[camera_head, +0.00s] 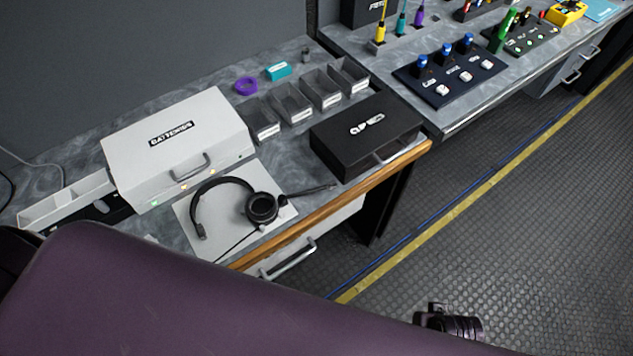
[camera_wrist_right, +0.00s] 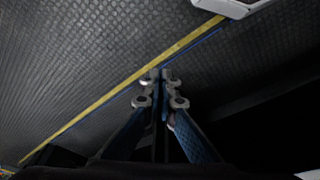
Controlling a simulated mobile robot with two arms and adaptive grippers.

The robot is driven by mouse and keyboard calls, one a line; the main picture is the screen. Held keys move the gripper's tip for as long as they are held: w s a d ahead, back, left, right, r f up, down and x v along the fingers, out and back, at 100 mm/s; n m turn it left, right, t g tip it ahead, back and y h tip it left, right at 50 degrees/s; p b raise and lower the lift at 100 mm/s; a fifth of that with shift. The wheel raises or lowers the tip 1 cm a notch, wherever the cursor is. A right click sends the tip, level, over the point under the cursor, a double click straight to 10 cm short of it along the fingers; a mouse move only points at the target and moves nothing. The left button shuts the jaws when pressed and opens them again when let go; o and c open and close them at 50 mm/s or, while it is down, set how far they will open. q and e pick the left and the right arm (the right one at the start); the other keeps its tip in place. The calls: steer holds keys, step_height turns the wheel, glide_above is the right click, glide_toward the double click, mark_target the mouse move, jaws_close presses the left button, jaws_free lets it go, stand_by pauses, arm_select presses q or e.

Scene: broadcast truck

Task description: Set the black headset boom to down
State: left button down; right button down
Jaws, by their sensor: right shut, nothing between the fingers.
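The black headset (camera_head: 262,207) lies on a light grey mat (camera_head: 190,214) on the desk in the head view. Its headband curves to the left of the round ear cup. A thin dark boom (camera_head: 315,190) sticks out from the ear cup to the right, past the mat, near the wooden front edge. My right gripper (camera_wrist_right: 160,76) is shut and empty in the right wrist view, over the dark textured floor and away from the headset. My left gripper is in neither view.
A white case (camera_head: 175,150) stands behind the headset and a black box (camera_head: 366,135) to its right. Grey bins (camera_head: 292,103) line the back. A purple surface (camera_head: 200,300) fills the lower left foreground.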

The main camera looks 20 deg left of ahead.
step_height(320, 180, up, 15)
steer(key=w+a+t+p, duration=0.2)
steer(key=w, duration=0.1)
step_height(320, 180, up, 14)
steer(key=n+t+y+p, duration=0.3)
steer(key=n+t+y, duration=0.2)
steer(key=t+y, duration=0.3)
glide_above(309, 191)
steer(key=w, duration=0.2)
steer(key=shift+s+d+f, duration=0.1)
steer(key=shift+d, duration=0.1)
steer(key=shift+s+d+f, duration=0.25)
steer(key=shift+s+f, duration=0.1)
steer(key=shift+f, duration=0.25)
steer(key=shift+s+d+f, duration=0.2)
steer(key=shift+s+f, duration=0.15)
steer(key=shift+f, duration=0.25)
steer(key=shift+s+d+f, duration=0.25)
steer(key=shift+s+f, duration=0.15)
